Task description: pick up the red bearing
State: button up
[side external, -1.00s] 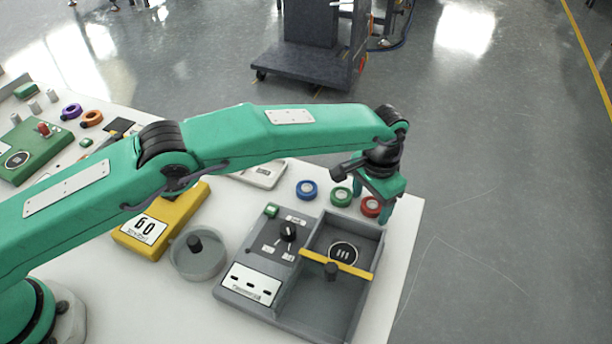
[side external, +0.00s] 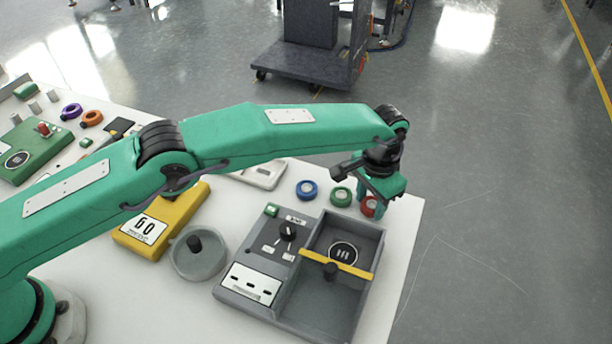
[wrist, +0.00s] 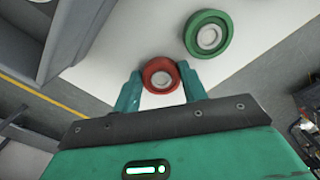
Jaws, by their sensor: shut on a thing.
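The red bearing (side external: 368,206) is a ring with a pale centre, near the right edge of the white table. In the wrist view the red bearing (wrist: 160,73) sits between the two green fingers of my gripper (wrist: 160,85), one on each side. My gripper (side external: 371,208) is shut on it, pointing down. In the side view a finger covers part of the bearing. I cannot tell whether it is clear of the table.
A green bearing (side external: 341,196) and a blue bearing (side external: 307,189) lie to the left in a row. A grey walled tray unit (side external: 375,238) with a yellow bar (side external: 352,271) stands close in front. The table edge is just to the right.

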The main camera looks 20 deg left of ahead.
aim_at(371, 206)
jog(key=shift+r, duration=2.15)
jog(key=s+d+r, duration=0.3)
jog(key=s+r, duration=0.3)
jog(key=s, duration=0.5)
jog(key=shift+d+r, duration=0.25)
jog(key=shift+r, duration=0.1)
jog(key=shift+s, duration=0.1)
